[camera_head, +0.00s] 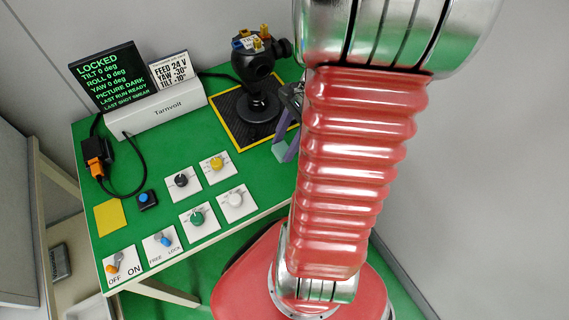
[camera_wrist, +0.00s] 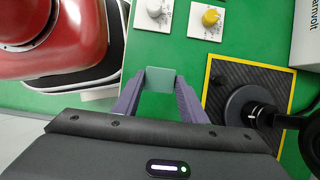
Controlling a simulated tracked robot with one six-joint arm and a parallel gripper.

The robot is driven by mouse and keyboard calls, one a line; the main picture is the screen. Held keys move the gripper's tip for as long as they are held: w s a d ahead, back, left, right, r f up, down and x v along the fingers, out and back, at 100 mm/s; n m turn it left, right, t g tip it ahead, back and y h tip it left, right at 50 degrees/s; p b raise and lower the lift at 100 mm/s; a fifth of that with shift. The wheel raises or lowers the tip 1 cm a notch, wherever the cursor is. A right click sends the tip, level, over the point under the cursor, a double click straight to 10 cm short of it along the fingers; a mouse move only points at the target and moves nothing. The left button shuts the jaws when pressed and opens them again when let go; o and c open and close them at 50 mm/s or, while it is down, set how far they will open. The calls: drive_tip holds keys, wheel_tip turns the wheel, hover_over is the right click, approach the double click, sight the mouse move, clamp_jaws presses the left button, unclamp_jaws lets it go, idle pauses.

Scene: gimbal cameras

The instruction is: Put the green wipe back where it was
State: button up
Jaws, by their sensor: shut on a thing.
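My gripper (camera_wrist: 159,82) has purple fingers and is shut on the green wipe (camera_wrist: 160,78), a small pale-green square between the fingertips. It is over the green tabletop; I cannot tell whether the wipe touches it. In the head view the wipe (camera_head: 279,150) shows as a small pale patch beside the purple fingers (camera_head: 291,147), partly hidden by my arm. A yellow square (camera_head: 110,217) lies at the table's left edge.
A black camera gimbal (camera_head: 258,85) stands on a yellow-edged black mat (camera_head: 237,138) close to my gripper. Knob plates, including a yellow knob (camera_head: 216,163), lie nearby. A Tarnvolt console (camera_head: 160,110) with two displays stands at the back left. Bare green tabletop lies around the wipe.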

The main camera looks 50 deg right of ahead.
drive_tip(key=shift+f, duration=2.25)
drive_tip(key=shift+f, duration=2.1)
drive_tip(key=o, duration=0.9)
drive_tip(key=shift+o, duration=0.2)
drive_tip(key=v, duration=1.2)
